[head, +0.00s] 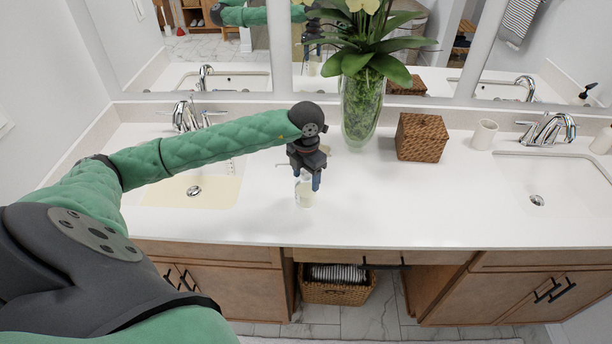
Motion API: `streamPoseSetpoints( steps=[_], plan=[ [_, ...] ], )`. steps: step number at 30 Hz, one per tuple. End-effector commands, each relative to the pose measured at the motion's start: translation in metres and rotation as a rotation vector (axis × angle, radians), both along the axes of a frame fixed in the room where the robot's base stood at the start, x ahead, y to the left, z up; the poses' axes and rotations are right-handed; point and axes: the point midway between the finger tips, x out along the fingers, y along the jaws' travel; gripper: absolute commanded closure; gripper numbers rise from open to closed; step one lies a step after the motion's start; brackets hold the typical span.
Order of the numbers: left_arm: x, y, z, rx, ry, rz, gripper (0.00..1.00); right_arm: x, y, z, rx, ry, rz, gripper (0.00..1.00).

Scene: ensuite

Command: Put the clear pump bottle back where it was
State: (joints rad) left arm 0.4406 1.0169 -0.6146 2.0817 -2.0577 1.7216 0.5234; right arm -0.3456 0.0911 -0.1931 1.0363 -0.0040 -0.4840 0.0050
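My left gripper (307,182) points down over the middle of the counter, between the two sinks. A small pale, translucent bottle (304,195), seemingly the clear pump bottle, stands upright between or just below its fingertips, on or very near the white counter. The gripper hides its top, so I cannot see the pump clearly. I cannot tell whether the fingers press on it or stand open around it. My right gripper is out of view.
A glass vase with plants (361,108) stands behind the gripper, close to the mirror. A woven box (422,137) and a white cup (484,134) are to the right. The left sink (215,190) lies under my arm. The counter (390,205) is clear at front right.

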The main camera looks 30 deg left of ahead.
Motion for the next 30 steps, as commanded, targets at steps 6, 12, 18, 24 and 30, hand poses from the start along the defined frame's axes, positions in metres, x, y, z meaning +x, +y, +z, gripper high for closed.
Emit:
streamPoseSetpoints(
  steps=[6, 12, 18, 24, 30],
  plan=[
    [0.0, 0.0, 0.0, 0.0, 0.0, 0.0, 0.19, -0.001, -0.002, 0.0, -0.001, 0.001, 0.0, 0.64],
    [0.0, 0.0, 0.001, 0.0, 0.0, 0.0, 0.19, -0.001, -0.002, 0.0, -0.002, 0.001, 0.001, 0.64],
    [0.0, 0.0, 0.004, 0.0, 0.0, 0.0, 0.19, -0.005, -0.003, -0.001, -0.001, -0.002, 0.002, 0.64],
    [0.001, 0.0, 0.02, 0.0, -0.003, 0.0, 0.19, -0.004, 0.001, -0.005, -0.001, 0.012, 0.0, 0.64],
    [0.001, 0.0, 0.046, 0.0, -0.004, 0.0, 0.19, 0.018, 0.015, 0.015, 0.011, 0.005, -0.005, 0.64]
  ],
)
